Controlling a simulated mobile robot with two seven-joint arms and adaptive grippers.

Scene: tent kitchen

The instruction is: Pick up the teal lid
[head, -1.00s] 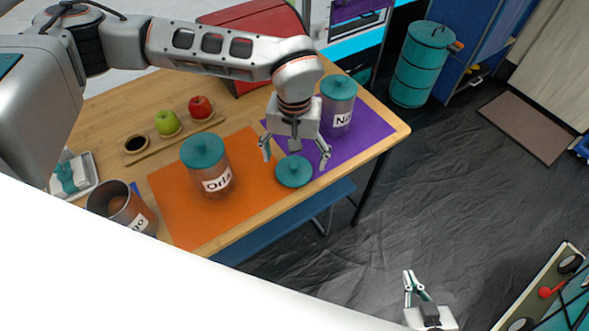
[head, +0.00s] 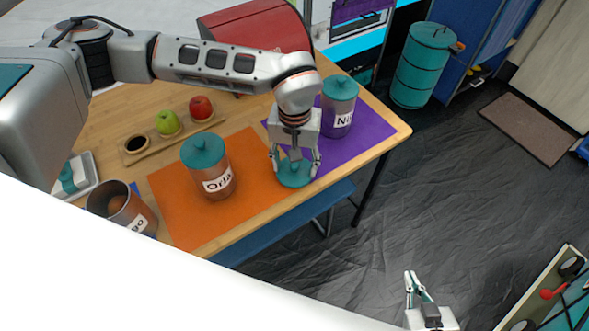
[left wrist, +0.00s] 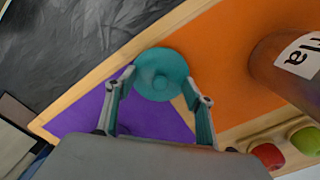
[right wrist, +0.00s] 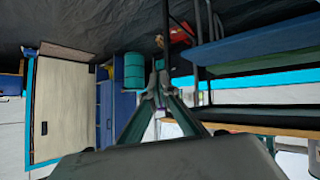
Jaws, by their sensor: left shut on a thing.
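The loose teal lid (head: 298,183) is a round disc with a knob, low over the seam of the orange mat (head: 178,216) and purple mat (head: 366,131). My left gripper (head: 294,166) is around it, fingers pointing down, shut on it. In the left wrist view the lid (left wrist: 160,62) sits between the fingertips. I cannot tell whether it still touches the table. My right gripper (head: 413,281) hangs over the floor, fingertips together, empty; it also shows in the right wrist view (right wrist: 157,82).
A lidded jar labelled Orla (head: 215,172) stands left of the lid, another lidded jar (head: 338,108) behind right. An open jar (head: 128,207) stands at far left. A tray (head: 160,147) holds apples. A red box (head: 255,32) is behind. The table's front edge is close.

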